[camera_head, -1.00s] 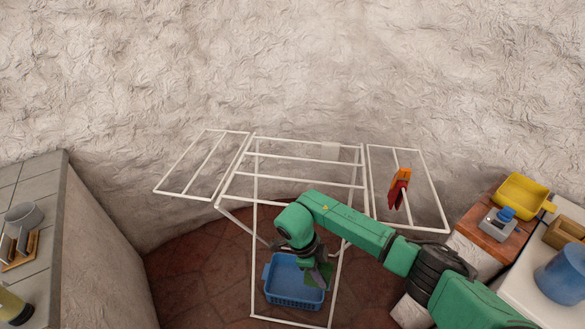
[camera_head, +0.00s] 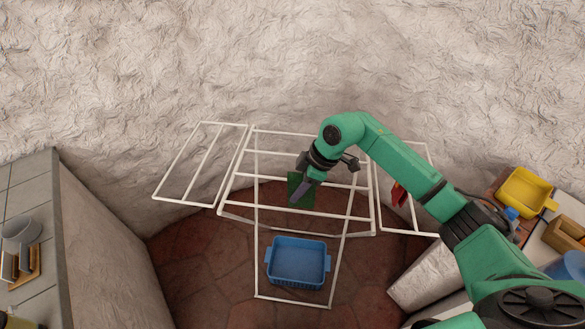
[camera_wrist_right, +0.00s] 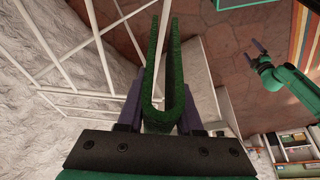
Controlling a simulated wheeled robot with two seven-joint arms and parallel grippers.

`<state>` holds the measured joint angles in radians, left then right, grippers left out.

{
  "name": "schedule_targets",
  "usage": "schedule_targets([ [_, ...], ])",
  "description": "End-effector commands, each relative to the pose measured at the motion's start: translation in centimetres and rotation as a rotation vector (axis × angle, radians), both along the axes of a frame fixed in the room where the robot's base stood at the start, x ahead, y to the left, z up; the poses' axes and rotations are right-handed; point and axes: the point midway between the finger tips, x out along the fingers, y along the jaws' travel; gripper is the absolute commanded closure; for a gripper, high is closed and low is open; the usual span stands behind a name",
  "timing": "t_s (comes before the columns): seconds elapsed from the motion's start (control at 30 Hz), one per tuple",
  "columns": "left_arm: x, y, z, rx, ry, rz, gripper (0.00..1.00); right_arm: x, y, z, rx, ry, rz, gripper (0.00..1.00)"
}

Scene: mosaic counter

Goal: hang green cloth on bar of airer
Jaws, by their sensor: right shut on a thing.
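The white airer (camera_head: 184,202) stands in the middle of the head view with its two side wings spread. My right gripper (camera_head: 306,184) is over the airer's middle bars and is shut on the green cloth (camera_head: 300,191). In the wrist view the cloth (camera_wrist_right: 163,110) is a folded U shape between the purple fingers, with its two ends pointing away. Airer bars (camera_wrist_right: 100,45) show to the left of it there. I cannot tell whether the cloth touches a bar. My left gripper (camera_wrist_right: 258,56) shows small at the right of the wrist view, its fingers apart and empty.
A red and orange cloth (camera_head: 398,194) hangs on the right wing, partly behind my arm. A blue basket (camera_head: 298,262) sits on the floor below the airer. Counters stand at both sides; a yellow bin (camera_head: 525,191) is on the right one. A rough wall is behind.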

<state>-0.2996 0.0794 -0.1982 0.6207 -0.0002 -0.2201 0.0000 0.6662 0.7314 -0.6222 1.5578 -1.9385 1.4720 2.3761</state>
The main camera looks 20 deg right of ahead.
Motion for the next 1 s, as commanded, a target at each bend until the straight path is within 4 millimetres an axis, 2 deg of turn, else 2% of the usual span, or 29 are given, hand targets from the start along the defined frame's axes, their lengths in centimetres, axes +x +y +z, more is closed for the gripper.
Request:
schedule_targets([
  [0.13,1.2,0.0,0.0,-0.001,-0.019,-0.001,0.04,0.2,0.0,0.2,-0.001,0.003,-0.065,1.0],
  [0.23,1.2,0.0,-0.6,-0.001,-0.018,-0.001,0.04,0.2,0.0,-0.4,-0.002,0.004,-0.065,1.0],
  [0.43,-1.2,0.1,-2.5,0.001,0.018,-0.002,0.04,0.1,0.0,-2.0,-0.002,0.005,-0.063,1.0],
  [0.53,-1.6,0.1,-3.3,0.002,0.026,-0.002,0.04,0.1,0.0,-2.9,-0.002,0.004,-0.063,1.0],
  [0.63,-1.3,0.1,-4.1,0.002,0.021,-0.003,0.04,0.1,0.0,-3.8,-0.003,0.004,-0.063,1.0],
  [0.83,0.7,-0.1,-5.5,-0.001,-0.011,-0.003,0.04,0.1,0.0,-5.5,-0.003,0.004,-0.063,1.0],
  [1.0,0.5,-0.1,-6.9,-0.002,-0.009,-0.003,0.04,0.1,0.0,-7.0,-0.003,0.004,-0.063,1.0],
])
